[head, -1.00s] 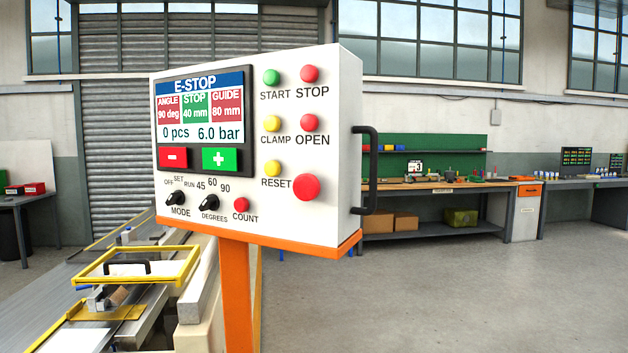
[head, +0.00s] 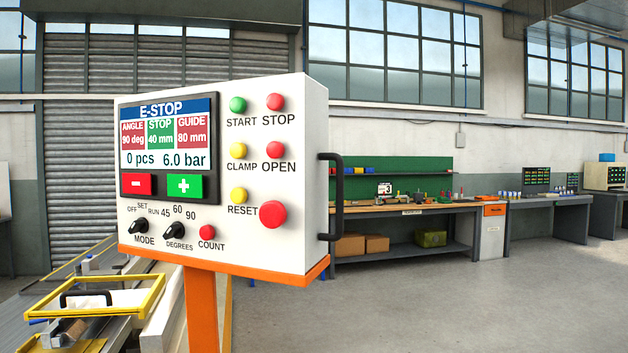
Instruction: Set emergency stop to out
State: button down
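The emergency stop is most likely the large red mushroom button (head: 272,214) at the lower right of the white control panel (head: 290,243); it has no label of its own. From this angle I cannot tell for sure whether it is pressed in or out. The panel's screen (head: 165,137) reads E-STOP on a blue band, with 90 deg, 40 mm, 80 mm, 0 pcs and 6.0 bar below. My gripper is not in view.
A black handle (head: 331,197) sticks out from the panel's right side. An orange post (head: 202,310) carries the panel. A machine with a yellow frame (head: 95,297) stands at lower left. A workbench (head: 400,209) is behind. The floor at right is clear.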

aim_at(273, 215)
jog(key=l+u, duration=0.2)
jog(key=u, duration=0.15)
jog(key=l+u, duration=0.15)
jog(key=u, duration=0.2)
jog(key=k+l+u, duration=0.1)
jog(key=u, duration=0.25)
jog(key=l, duration=0.1)
